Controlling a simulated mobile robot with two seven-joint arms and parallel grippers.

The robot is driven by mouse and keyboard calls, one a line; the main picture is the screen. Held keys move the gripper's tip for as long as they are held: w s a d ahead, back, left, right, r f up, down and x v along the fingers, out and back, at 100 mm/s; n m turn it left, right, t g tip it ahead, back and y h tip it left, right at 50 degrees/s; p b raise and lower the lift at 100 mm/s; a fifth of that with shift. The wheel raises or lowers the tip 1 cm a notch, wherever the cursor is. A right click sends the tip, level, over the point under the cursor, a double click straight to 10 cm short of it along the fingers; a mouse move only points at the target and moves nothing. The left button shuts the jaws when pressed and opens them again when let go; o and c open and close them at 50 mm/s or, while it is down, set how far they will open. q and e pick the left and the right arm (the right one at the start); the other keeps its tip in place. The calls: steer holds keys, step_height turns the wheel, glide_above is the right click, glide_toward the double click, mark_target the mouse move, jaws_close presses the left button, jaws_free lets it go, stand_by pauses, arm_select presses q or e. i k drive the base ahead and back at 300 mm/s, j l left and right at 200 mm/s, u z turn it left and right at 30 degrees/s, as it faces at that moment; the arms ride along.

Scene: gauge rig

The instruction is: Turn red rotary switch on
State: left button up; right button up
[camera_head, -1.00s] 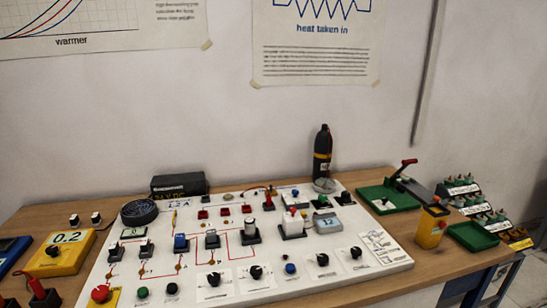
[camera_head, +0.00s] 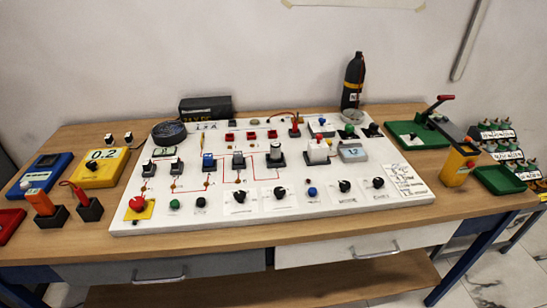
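A white panel board (camera_head: 400,205) with many controls lies on the wooden table. At its front left, a round red knob (camera_head: 137,203) sits on a yellow plate. Neither of my grippers is in view.
A yellow meter (camera_head: 98,168) and a blue meter (camera_head: 40,175) stand left of the board. A black bottle (camera_head: 353,80) stands behind it. A green tray (camera_head: 499,180) and a yellow block (camera_head: 459,166) are at the right. Drawers (camera_head: 365,246) lie under the table edge.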

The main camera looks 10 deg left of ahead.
mark_target(137, 203)
steer(key=u, duration=1.25)
